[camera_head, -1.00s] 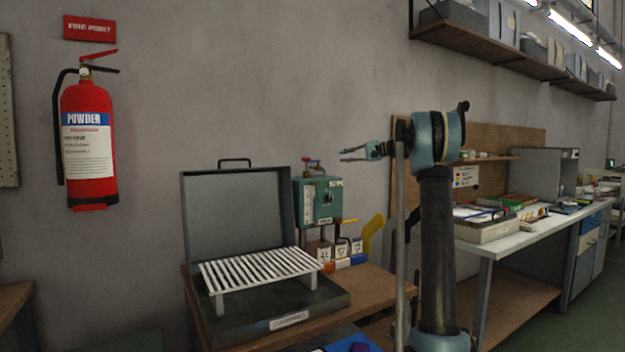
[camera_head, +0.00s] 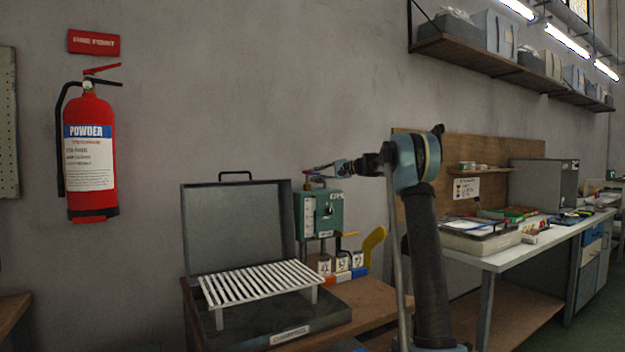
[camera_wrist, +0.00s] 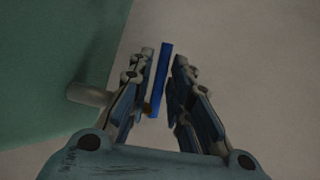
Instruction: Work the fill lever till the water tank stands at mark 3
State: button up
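My gripper (camera_head: 311,171) is at the top of the box, by a small red part there. In the wrist view my gripper (camera_wrist: 166,62) has its fingers apart, one on each side of a thin blue bar (camera_wrist: 164,78). Whether either finger touches the bar is unclear. I cannot tell whether this bar is the fill lever. A yellow handle (camera_head: 347,234) sticks out low on the box's right.
An open grey case (camera_head: 238,222) with a white slatted rack (camera_head: 262,283) stands left of the box. Several small labelled containers (camera_head: 341,263) and a yellow curved piece (camera_head: 374,245) are below right. In the wrist view a grey stub (camera_wrist: 88,95) is beside the left finger.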

jog(key=shift+x, duration=1.3)
grip_shut()
jog(key=shift+d, duration=0.15)
